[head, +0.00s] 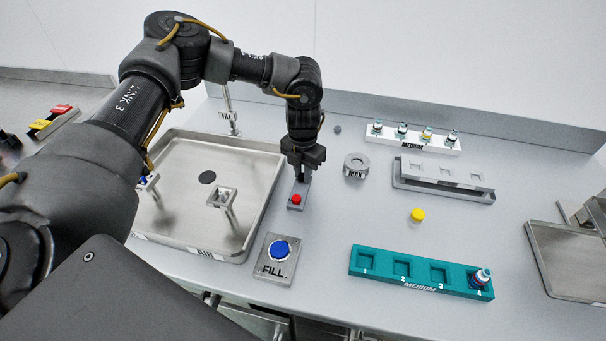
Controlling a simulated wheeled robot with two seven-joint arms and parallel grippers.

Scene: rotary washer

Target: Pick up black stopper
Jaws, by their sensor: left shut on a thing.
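My left gripper (304,174) points straight down over the back part of a small grey block with a red button (296,199). It is shut on a small dark thing, which looks like the black stopper. The fingers hide most of it, and its shape is unclear. I cannot tell whether it still touches the block. A flat dark disc (207,177) lies in the floor of the metal sink tray, to the left of the gripper. My right gripper is not in view.
A blue FILL button (281,249) stands in front of the gripper, and a grey MAX ring (355,166) is to its right. Further right are a white rack (414,141), a metal rack (443,175), a yellow cap (417,215) and a teal rack (421,272).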

